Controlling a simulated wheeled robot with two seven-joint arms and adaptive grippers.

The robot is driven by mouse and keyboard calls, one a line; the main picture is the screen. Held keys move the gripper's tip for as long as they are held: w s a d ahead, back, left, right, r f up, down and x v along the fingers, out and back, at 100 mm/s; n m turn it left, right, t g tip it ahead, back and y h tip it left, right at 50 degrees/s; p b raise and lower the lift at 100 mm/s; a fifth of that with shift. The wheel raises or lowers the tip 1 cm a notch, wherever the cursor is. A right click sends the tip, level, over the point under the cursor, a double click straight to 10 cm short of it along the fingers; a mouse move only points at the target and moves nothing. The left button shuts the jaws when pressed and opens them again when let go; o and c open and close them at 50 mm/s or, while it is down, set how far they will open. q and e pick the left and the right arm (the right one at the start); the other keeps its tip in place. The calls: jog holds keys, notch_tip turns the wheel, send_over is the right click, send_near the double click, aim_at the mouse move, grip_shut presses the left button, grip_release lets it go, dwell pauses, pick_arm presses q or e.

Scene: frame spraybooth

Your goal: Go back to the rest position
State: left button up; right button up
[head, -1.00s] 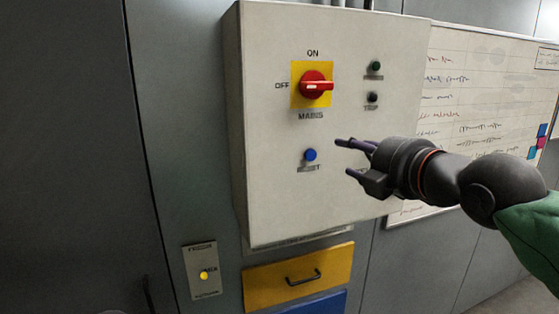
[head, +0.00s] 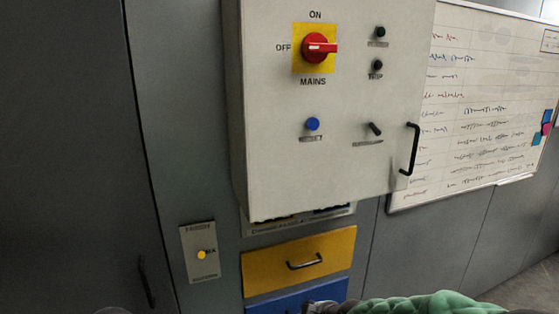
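My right arm shows only as a green sleeve and a dark joint along the bottom edge. Its fingers are out of the picture. My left gripper is not in view. The pale control box (head: 270,170) hangs on the grey wall. Its red MAINS knob (head: 318,47) sits on a yellow plate with its handle level, pointing right; ON is printed above and OFF at the left. Below it is a blue button (head: 312,124). No gripper touches the box.
A dark toggle (head: 375,129) and a black handle (head: 410,148) are on the box's right side. A yellow drawer (head: 270,268) and a blue drawer (head: 270,306) are below. A small plate with a yellow button (head: 202,255) is at lower left. A whiteboard (head: 480,120) hangs at right.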

jog(key=s+d+f+m+g+b, duration=0.1)
jog(key=s+f+m, duration=0.1)
jog(key=s+f, duration=0.45)
jog(key=s+f+m+g+b, duration=0.1)
jog(key=s+f+m+g, duration=0.15)
jog(key=f, duration=0.75)
jog(key=s+d+f+m+g+b, duration=0.1)
jog(key=s+f+m+b, duration=0.1)
jog(key=s+f, duration=0.5)
jog(key=s+f+m+g+b, duration=0.2)
jog(key=s+f+m, duration=0.3)
jog(key=s+f, duration=0.8)
jog(key=shift+a, duration=0.25)
jog(key=shift+m, duration=0.25)
